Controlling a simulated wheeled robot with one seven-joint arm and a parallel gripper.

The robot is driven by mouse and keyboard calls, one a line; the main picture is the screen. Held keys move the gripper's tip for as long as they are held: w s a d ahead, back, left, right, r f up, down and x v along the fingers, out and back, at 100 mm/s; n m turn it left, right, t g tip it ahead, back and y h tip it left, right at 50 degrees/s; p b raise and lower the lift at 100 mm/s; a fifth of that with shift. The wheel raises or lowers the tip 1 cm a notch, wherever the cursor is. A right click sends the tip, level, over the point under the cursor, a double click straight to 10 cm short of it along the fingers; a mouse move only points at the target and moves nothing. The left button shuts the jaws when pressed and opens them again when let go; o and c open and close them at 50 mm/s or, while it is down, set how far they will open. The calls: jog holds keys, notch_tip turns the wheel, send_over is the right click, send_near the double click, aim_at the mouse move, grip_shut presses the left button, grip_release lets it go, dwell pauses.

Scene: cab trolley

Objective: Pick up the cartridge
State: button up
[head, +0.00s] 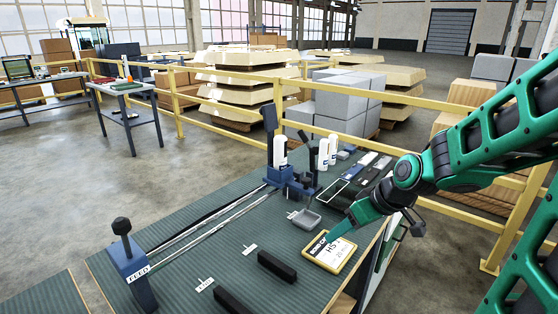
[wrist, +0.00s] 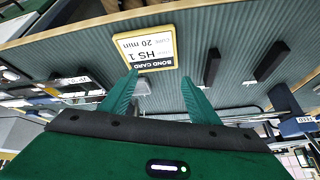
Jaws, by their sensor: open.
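A white cartridge-like cylinder (head: 280,152) stands upright at the blue fixture (head: 290,182) on the far part of the bench. Two more white upright cylinders (head: 323,154) stand just right of it; I cannot tell which one is the task's cartridge. My gripper (head: 334,236) is open and empty, above the bench near the yellow-framed bond card, nearer than the cylinders and apart from them. In the wrist view my two green fingers (wrist: 160,76) are spread, with the bond card (wrist: 147,50) beyond their tips. I cannot make out the cylinders clearly there.
A small grey tray (head: 306,219) lies between the card and the fixture. Black blocks (head: 277,266) lie on the ribbed green bench top. A blue lever post marked FEED (head: 133,262) stands at the left. Yellow rails (head: 235,110) run behind the bench.

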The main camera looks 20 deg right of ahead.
jog(key=w+a+r+n+t+y, duration=0.2)
jog(key=w+a, duration=0.2)
jog(key=w, duration=0.1)
jog(key=w+a+r+n+t+y, duration=0.1)
jog(key=w+a+r+t+y, duration=0.1)
jog(key=w+a+t, duration=0.3)
jog(key=m+t, duration=0.2)
jog(key=t, duration=0.2)
send_near(285, 148)
jog(key=shift+h, duration=0.3)
jog(key=x, duration=0.5)
jog(key=shift+a+f, duration=0.1)
jog(key=shift+a, duration=0.05)
jog(key=shift+x, duration=2.65)
jog(key=shift+a, duration=0.1)
jog(key=c, duration=1.4)
